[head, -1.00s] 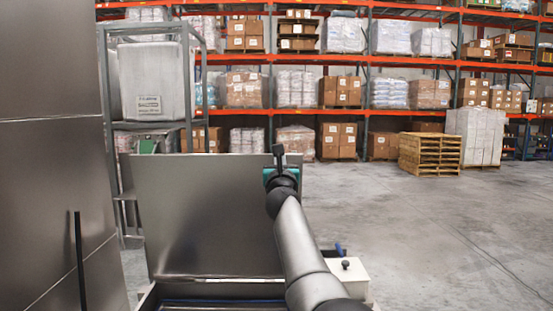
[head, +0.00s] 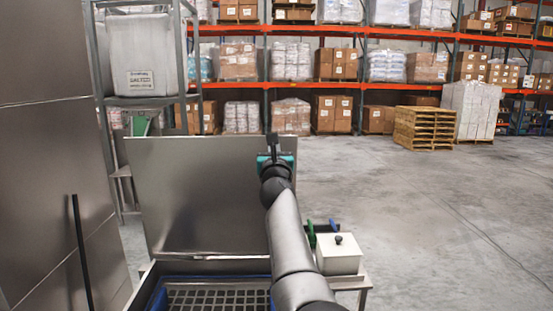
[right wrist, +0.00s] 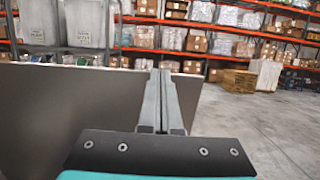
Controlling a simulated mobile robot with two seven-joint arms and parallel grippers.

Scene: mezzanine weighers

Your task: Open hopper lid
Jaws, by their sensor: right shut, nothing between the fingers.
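The hopper lid (head: 200,195) is a flat grey metal panel standing nearly upright at the back of the hopper (head: 145,285). Below it the hopper is open, with a blue rim and a dark grid (head: 215,298) inside. My right gripper (head: 273,145) is at the lid's upper right edge, its fingers shut with nothing between them. In the right wrist view the shut fingers (right wrist: 162,75) point up past the top edge of the lid (right wrist: 65,110). I cannot tell whether they touch it. My right forearm hides part of the hopper's right side. My left gripper is not in view.
A tall metal panel (head: 50,150) with a black bar handle (head: 80,250) stands close on the left. A white box with a black knob (head: 338,255) sits right of the hopper. A frame holding a white bulk bag (head: 140,55) stands behind. Open floor lies to the right.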

